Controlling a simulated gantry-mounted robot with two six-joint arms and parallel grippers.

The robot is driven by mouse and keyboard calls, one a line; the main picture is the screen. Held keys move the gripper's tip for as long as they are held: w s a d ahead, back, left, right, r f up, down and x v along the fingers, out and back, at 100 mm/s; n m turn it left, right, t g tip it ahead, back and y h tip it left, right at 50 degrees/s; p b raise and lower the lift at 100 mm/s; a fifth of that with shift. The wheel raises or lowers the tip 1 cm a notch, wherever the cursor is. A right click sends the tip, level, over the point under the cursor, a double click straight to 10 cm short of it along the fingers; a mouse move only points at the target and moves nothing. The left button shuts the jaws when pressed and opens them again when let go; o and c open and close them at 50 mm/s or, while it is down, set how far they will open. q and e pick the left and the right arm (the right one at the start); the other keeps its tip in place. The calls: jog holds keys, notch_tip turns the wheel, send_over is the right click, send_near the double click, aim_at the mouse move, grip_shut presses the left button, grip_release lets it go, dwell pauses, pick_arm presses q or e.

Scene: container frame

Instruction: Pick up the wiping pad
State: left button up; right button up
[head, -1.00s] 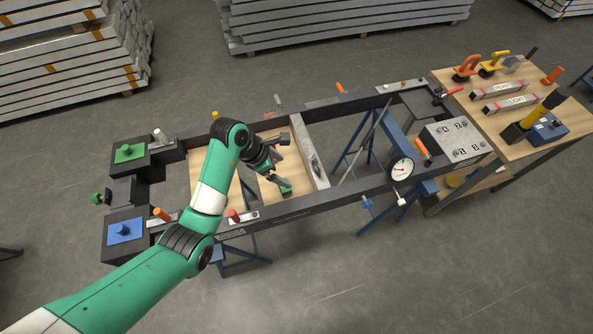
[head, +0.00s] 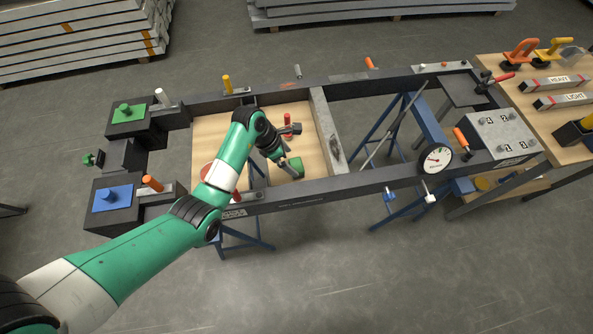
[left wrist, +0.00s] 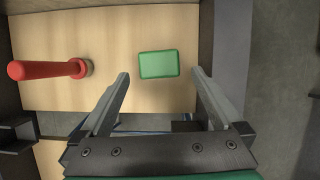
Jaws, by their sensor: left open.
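A small green rectangular pad, likely the wiping pad (head: 298,163), lies on the light wooden board inside the dark frame. It shows whole in the left wrist view (left wrist: 158,64), flat on the board. My left gripper (head: 288,171) is open and empty, beside the pad in the head view. In the left wrist view its two fingers (left wrist: 160,75) are spread wide, to either side of the pad's near edge, with the pad ahead between them. I cannot tell the exact height of the fingertips above the board. My right gripper is not in view.
A grey crossbar (head: 326,122) bounds the board on the right. The dark frame's front rail (head: 300,196) runs close by. A dial gauge (head: 435,159) sits farther right.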

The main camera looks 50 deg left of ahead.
aim_at(296, 165)
pick_arm(q)
jog(key=shift+w+f, duration=0.15)
jog(key=shift+f, duration=0.2)
jog(key=b+x, duration=0.3)
jog(key=x, duration=0.2)
jog(key=shift+f+b, duration=0.15)
jog(key=shift+b, duration=0.25)
jog(key=c, duration=1.3)
jog(key=shift+o, duration=0.2)
jog(key=shift+r, duration=0.25)
